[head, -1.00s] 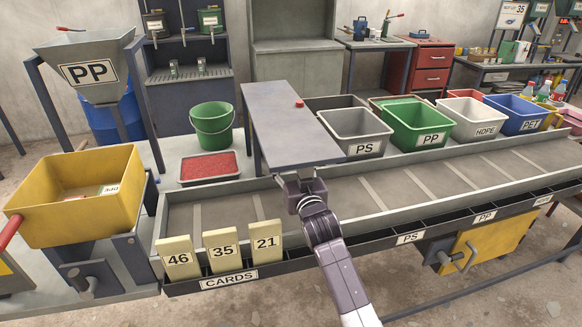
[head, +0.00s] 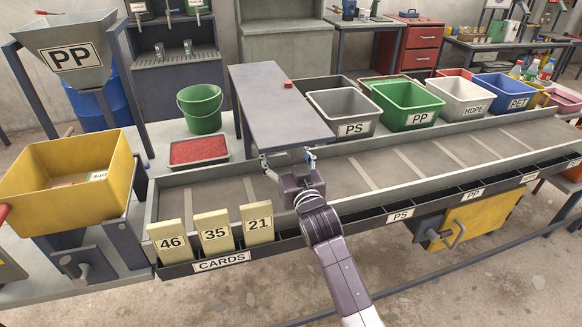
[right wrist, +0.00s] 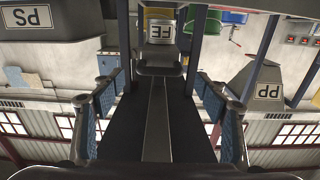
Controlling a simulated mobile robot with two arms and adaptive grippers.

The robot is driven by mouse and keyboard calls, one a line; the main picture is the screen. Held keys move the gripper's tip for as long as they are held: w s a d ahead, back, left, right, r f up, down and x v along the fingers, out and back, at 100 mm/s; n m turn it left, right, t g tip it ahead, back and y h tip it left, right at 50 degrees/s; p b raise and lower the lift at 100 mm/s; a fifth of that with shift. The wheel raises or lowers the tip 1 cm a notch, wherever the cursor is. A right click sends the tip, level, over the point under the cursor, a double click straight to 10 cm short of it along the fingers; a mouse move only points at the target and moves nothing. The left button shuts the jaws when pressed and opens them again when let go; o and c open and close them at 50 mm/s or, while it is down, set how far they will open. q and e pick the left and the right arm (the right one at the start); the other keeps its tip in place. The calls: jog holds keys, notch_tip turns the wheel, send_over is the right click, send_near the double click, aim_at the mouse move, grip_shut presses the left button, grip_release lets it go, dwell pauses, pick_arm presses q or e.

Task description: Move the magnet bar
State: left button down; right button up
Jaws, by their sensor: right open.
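In the head view a long flat grey bar with a red knob, seemingly the magnet bar (head: 275,108), lies raised across the back of the sorting trough. My right gripper (head: 288,158) is at its near end, fingers open and spread along that end edge. Whether they touch it I cannot tell. The right wrist view, which is upside down, shows the open fingers (right wrist: 160,115) with blue pads on both sides of a dark flat surface with a central strip, seemingly the same bar (right wrist: 138,118). My left gripper is out of view.
Number cards (head: 214,232) stand at the trough's front left. Labelled bins, PS (head: 343,107) and PP (head: 406,100) among them, stand close to the bar's right. A green bucket (head: 200,108) and red tray (head: 199,151) are on its left. The trough (head: 400,160) is clear rightward.

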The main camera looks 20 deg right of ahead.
jog(key=s, duration=0.7)
jog(key=shift+s, duration=0.3)
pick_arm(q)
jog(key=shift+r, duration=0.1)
pick_arm(e)
jog(key=shift+d, duration=0.25)
